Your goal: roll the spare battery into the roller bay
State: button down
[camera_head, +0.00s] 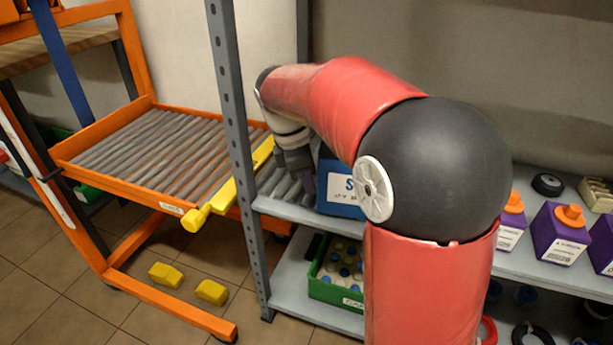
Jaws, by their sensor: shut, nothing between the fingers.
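The spare battery looks to be the blue box (335,196) with a white label on the grey shelf rack, mostly hidden behind my red arm. My gripper (307,190) is shut at the battery's left side; I cannot tell whether it touches it. The battery sits at the right end of grey rollers (283,184) on the rack. The roller bay seems to be the orange-framed cart (160,150) with a bed of grey rollers at left. A yellow bar (228,190) with a handle lies between the cart's rollers and the rack's rollers.
A grey perforated post (236,130) stands between cart and arm. Purple bottles with orange caps (558,234) stand on the shelf at right. A green crate of small bottles (338,272) sits on the lower shelf. Yellow blocks (166,275) lie on the tiled floor. The cart's roller bed is empty.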

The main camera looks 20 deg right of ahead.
jog(key=d, duration=0.2)
jog(key=d+p, duration=0.1)
jog(key=s+d+p, duration=0.1)
jog(key=d, duration=0.1)
jog(key=shift+d, duration=0.35)
jog(key=shift+w, duration=0.1)
jog(key=shift+a+r, duration=0.1)
jog(key=shift+a+r+p, duration=0.1)
jog(key=shift+r+p, duration=0.2)
jog(key=p+v, duration=0.2)
jog(key=v, duration=0.7)
jog(key=shift+r, duration=0.15)
